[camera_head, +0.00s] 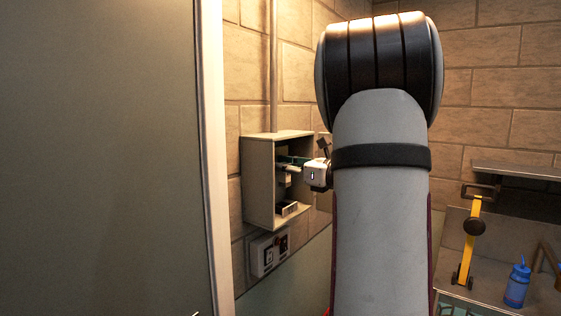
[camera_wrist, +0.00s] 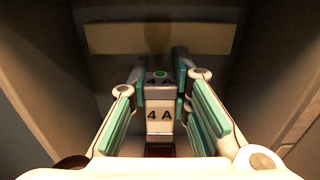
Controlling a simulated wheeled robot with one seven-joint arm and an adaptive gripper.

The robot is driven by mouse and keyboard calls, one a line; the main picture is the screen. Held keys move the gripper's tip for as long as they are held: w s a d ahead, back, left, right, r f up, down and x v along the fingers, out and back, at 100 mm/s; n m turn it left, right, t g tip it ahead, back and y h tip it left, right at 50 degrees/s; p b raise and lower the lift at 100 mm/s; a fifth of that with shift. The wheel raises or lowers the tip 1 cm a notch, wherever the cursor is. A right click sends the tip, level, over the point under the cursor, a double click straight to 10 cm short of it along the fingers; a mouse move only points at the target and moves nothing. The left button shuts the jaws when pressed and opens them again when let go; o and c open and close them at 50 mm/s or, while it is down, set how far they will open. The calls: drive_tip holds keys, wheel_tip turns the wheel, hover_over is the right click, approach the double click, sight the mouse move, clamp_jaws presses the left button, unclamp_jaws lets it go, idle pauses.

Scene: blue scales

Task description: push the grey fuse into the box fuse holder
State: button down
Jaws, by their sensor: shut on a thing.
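My gripper (camera_wrist: 163,84) reaches into the open box (camera_head: 258,185) on the wall in the head view. In the head view, my gripper (camera_head: 291,165) is small and partly covers the box's inside.
A small block (camera_head: 289,209) sits at the box's bottom. A switch panel (camera_head: 268,253) is on the wall below. A large grey panel (camera_head: 100,150) stands close at left. A blue bottle (camera_head: 517,284) and a yellow tool (camera_head: 471,240) are at right.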

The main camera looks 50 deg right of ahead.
sight(289, 184)
drive_tip(key=shift+f, duration=0.15)
idle(0.3)
drive_tip(key=shift+f+b, duration=1.3)
drive_tip(key=shift+f, duration=1.5)
drive_tip(key=shift+f, duration=0.25)
drive_tip(key=shift+w+b, duration=0.35)
drive_tip(key=shift+w, duration=0.05)
drive_tip(key=shift+w+r+t+b, duration=0.1)
drive_tip(key=shift+r+t+b, duration=0.25)
drive_tip(key=shift+b, duration=0.15)
drive_tip(key=shift+s, duration=0.2)
drive_tip(key=shift+f+b, duration=0.4)
drive_tip(key=shift+f, duration=0.35)
